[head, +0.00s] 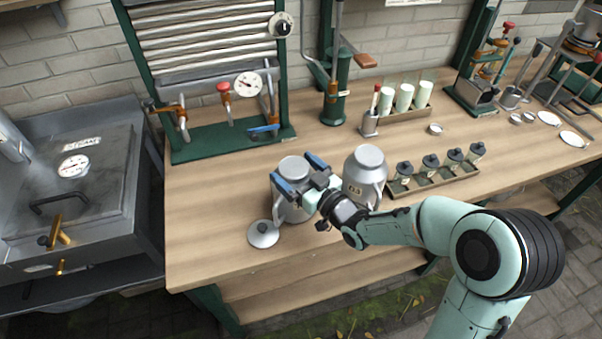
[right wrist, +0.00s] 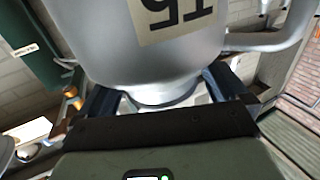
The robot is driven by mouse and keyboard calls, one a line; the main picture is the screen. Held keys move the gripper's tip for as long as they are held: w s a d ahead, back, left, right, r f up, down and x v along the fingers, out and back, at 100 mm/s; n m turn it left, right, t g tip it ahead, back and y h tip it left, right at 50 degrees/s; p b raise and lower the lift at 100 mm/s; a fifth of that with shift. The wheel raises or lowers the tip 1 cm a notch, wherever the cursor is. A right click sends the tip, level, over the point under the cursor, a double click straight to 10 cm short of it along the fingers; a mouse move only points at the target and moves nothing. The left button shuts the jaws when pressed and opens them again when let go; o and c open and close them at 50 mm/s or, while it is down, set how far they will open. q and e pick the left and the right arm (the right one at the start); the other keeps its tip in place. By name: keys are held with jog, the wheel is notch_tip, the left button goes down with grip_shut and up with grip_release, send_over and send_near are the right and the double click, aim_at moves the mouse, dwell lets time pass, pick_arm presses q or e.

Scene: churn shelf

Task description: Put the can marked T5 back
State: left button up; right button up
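The can marked T5 is a grey metal can with a side handle. It shows in the head view (head: 293,165) on the left part of the bench, and in the right wrist view (right wrist: 150,60) with its T5 label close to the camera. My right gripper (head: 302,175) has one finger on each side of the can's neck, and both fingers appear to touch it. The same fingers show in the right wrist view (right wrist: 165,95). The can appears upright; whether its base touches the bench is hard to tell. My left gripper is not in view.
A similar can marked 03 (head: 365,165) stands just right of my gripper. A round lid (head: 263,234) lies at the bench front. A tray of small dark-topped jars (head: 433,183) is further right. A green press frame (head: 230,145) stands behind. The bench's left end is clear.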

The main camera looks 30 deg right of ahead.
jog(key=shift+r, duration=0.2)
jog(key=s, duration=0.4)
jog(key=s+d, duration=0.1)
jog(key=s, duration=0.2)
jog(key=shift+d, duration=0.1)
pick_arm(q)
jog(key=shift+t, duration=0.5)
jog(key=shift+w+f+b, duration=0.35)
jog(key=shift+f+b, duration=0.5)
jog(key=shift+b, duration=0.2)
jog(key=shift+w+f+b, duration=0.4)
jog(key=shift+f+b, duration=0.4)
jog(key=shift+b, duration=0.2)
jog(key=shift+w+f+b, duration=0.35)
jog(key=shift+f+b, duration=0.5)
jog(key=shift+b, duration=0.2)
pick_arm(e)
jog(key=shift+s+d+f, duration=0.1)
jog(key=shift+s+d, duration=0.1)
jog(key=shift+s, duration=1.05)
jog(key=shift+s+d, duration=0.15)
jog(key=shift+s, duration=1.1)
